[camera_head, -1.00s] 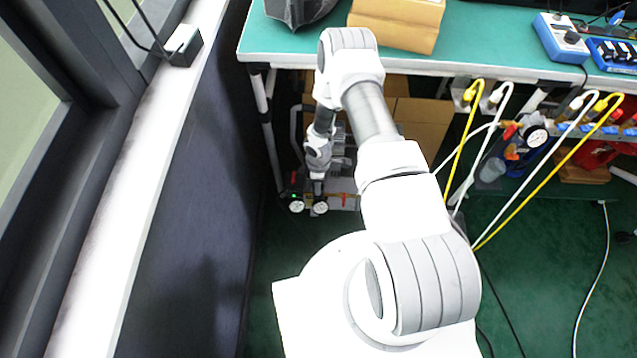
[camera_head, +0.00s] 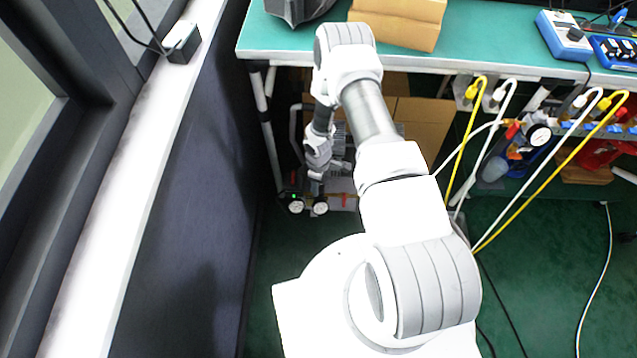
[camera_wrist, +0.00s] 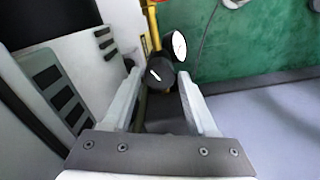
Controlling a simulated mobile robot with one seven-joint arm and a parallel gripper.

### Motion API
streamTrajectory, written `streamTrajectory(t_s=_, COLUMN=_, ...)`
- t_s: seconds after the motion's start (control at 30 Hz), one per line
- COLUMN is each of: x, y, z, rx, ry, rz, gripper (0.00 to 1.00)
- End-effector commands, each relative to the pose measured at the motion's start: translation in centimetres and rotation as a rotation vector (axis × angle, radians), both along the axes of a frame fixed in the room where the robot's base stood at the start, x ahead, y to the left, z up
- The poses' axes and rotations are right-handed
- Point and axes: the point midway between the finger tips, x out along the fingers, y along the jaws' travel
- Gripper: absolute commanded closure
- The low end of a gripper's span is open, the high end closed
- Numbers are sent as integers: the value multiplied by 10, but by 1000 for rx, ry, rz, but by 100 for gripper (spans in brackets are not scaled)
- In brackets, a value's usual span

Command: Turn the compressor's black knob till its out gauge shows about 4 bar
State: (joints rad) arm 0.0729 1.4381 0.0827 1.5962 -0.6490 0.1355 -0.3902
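The compressor's black knob (camera_wrist: 160,74) shows in the wrist view, with a white mark on its face. It lies between and just beyond the fingertips of my gripper (camera_wrist: 158,76), which is open. I cannot tell whether a finger touches it. A white-faced gauge (camera_wrist: 179,46) sits right behind the knob; its reading is too small to tell. In the head view two gauges show low under the bench, a left one (camera_head: 296,206) and a right one (camera_head: 320,208). I cannot tell there which is the out gauge. The knob is hidden by my arm in that view.
A yellow pipe (camera_wrist: 153,25) rises behind the knob. A pale panel with dark slots (camera_wrist: 60,95) stands close on the left. The teal bench (camera_head: 480,45) is above, with cardboard boxes (camera_head: 425,125) beneath. A dark wall (camera_head: 190,200) is at left.

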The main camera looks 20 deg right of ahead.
Motion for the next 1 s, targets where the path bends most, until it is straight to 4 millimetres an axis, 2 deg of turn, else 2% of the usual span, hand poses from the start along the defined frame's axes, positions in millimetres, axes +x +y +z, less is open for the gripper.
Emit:
streamTrajectory(t_s=0.13, x=0, y=0, z=3, rx=-1, ry=-1, rz=0, gripper=42)
streamTrajectory(t_s=0.27, x=1, y=0, z=18, rx=0, ry=-1, rz=0, gripper=42)
streamTrajectory(t_s=0.7, x=1, y=-1, z=122, rx=0, ry=-2, rz=-1, gripper=42)
streamTrajectory(t_s=0.9, x=1, y=0, z=158, rx=0, ry=-2, rz=-1, gripper=42)
streamTrajectory(t_s=1.0, x=0, y=0, z=168, rx=0, ry=-1, rz=-1, gripper=42)
